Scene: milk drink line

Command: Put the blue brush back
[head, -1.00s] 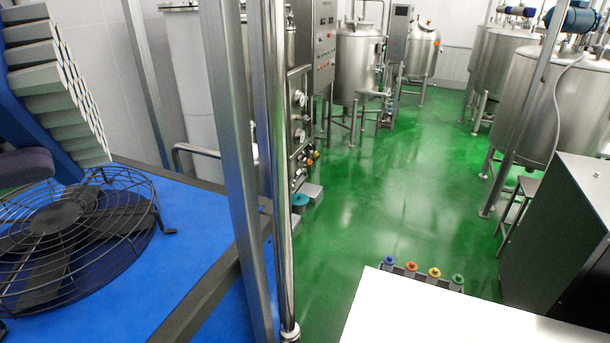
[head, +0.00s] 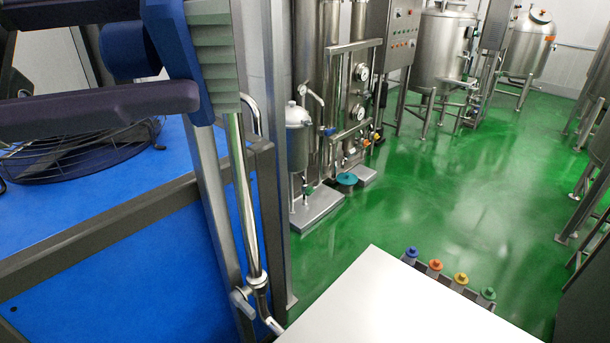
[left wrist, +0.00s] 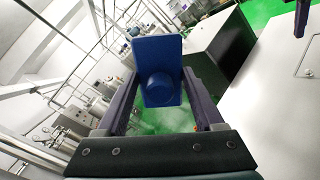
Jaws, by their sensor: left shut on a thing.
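The blue brush (head: 177,48) is at the upper left of the head view, with a blue back, a round blue handle and grey-green bristles on its right side. It also shows in the left wrist view (left wrist: 168,48), with its blue back and round handle facing the camera. My left gripper (left wrist: 160,84) is shut on the brush, a dark finger on each side of the handle. The brush is held in the air, above the blue table and in front of the frame post.
A black wire fan (head: 75,150) lies on the blue table (head: 95,205). Metal posts and a steel pipe (head: 243,200) stand at the table's right edge. A white surface (head: 370,305) is in front, with several coloured knobs (head: 436,266) beyond its edge. Green floor (head: 400,190) lies open.

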